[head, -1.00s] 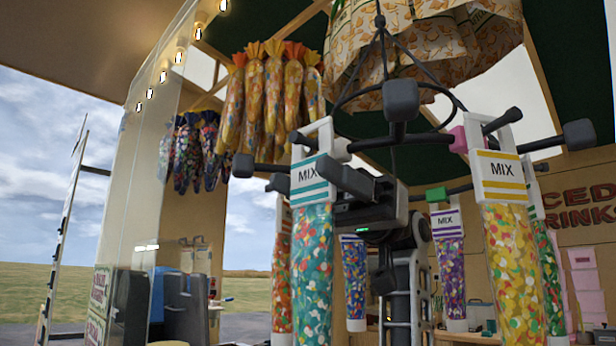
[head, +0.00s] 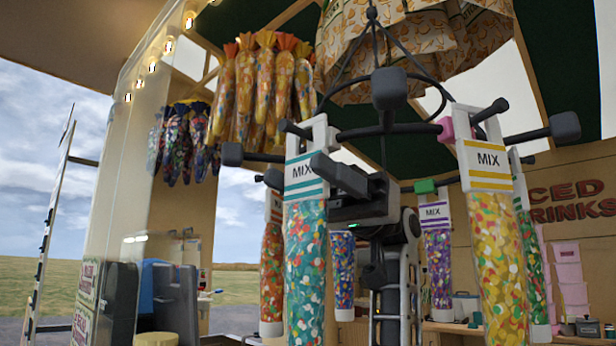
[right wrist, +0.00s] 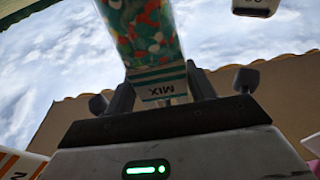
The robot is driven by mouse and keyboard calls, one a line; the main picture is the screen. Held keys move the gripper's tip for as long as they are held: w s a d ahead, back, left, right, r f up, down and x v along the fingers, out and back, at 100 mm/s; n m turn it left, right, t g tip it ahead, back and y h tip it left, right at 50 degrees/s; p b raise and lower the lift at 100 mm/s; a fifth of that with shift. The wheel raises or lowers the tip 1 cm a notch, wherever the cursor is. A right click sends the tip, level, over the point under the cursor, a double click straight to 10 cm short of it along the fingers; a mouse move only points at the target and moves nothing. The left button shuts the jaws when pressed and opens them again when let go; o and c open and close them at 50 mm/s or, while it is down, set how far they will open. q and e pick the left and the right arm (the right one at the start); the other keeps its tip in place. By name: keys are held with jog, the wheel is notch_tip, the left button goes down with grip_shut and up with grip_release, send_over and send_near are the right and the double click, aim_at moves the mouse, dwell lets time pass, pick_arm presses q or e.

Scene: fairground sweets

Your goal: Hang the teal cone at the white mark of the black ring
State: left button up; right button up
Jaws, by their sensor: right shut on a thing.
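The teal cone (head: 305,250) is a clear bag of mixed sweets with a teal-striped MIX label and a white hanger, upright at the ring's near left. My right gripper (head: 312,168) is shut on its label; the right wrist view shows the label (right wrist: 160,84) between the fingers (right wrist: 162,95). The black ring (head: 350,133) hangs with outward pegs. A peg tip shows in front of the cone's hanger, which appears to be around that peg; whether it bears the weight, I cannot tell. The white mark (head: 334,137) shows just behind the hanger, partly hidden. My left gripper is out of view.
A yellow cone (head: 497,255) hangs at the right, by a pink mark (head: 446,129). A purple cone (head: 437,265), an orange cone (head: 271,270) and a green one (head: 536,275) hang behind. A green mark (head: 425,187) sits at the back. Bagged sweets (head: 245,90) hang upper left.

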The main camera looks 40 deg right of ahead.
jog(key=o, duration=1)
jog(key=p+v, duration=0.2)
jog(key=v, duration=0.8)
dwell(0.7)
